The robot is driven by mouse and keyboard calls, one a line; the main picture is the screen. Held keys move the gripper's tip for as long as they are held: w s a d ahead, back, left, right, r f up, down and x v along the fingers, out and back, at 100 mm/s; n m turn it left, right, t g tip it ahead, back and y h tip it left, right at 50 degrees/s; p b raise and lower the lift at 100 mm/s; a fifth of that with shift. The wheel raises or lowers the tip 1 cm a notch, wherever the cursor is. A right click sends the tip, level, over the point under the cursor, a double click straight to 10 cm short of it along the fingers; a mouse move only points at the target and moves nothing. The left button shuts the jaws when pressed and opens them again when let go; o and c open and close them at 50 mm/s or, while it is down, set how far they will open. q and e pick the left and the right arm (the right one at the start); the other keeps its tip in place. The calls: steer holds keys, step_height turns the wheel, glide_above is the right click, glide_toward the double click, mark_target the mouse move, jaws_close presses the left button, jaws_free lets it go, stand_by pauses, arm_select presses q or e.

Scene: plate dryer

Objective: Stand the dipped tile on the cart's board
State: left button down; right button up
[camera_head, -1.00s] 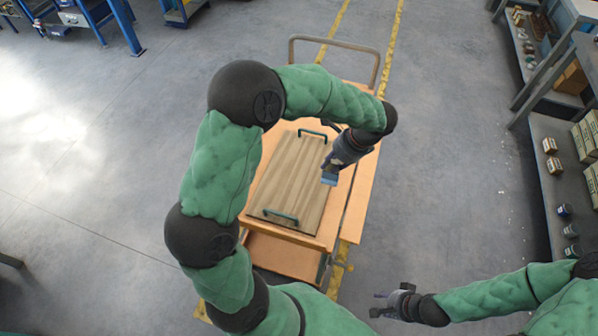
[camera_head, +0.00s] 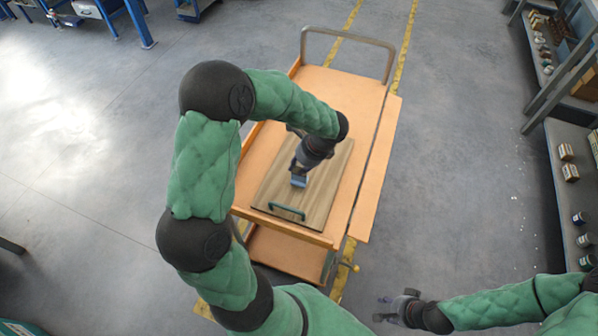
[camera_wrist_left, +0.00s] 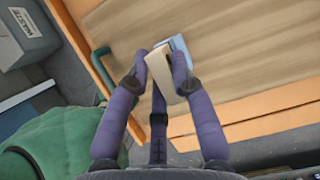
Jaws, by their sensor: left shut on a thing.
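My left gripper (camera_head: 299,173) is over the cart's wooden board (camera_head: 325,185) in the head view. It is shut on a tile, whose light blue end (camera_head: 298,182) points down toward the board. In the left wrist view the tile's beige part (camera_wrist_left: 162,76) is between the fingers of the left gripper (camera_wrist_left: 158,66), with the blue end (camera_wrist_left: 181,48) beyond it. I cannot tell whether the tile touches the board. The board lies flat on the orange cart (camera_head: 345,95). My right gripper (camera_head: 382,309) is open and empty, away from the cart at the lower right.
The cart has a grey push bar (camera_head: 348,38). A shelf unit (camera_head: 570,190) stands at the right. A grey waste bin (camera_wrist_left: 20,35) shows in the wrist view.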

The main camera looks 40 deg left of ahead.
arm_select(q)
steer(key=shift+f+b, duration=0.35)
steer(key=shift+f, duration=0.9)
steer(key=shift+f, duration=0.1)
steer(key=c, duration=1.1)
jaws_free()
steer(key=shift+p+v, duration=2.15)
steer(key=shift+v, duration=3.95)
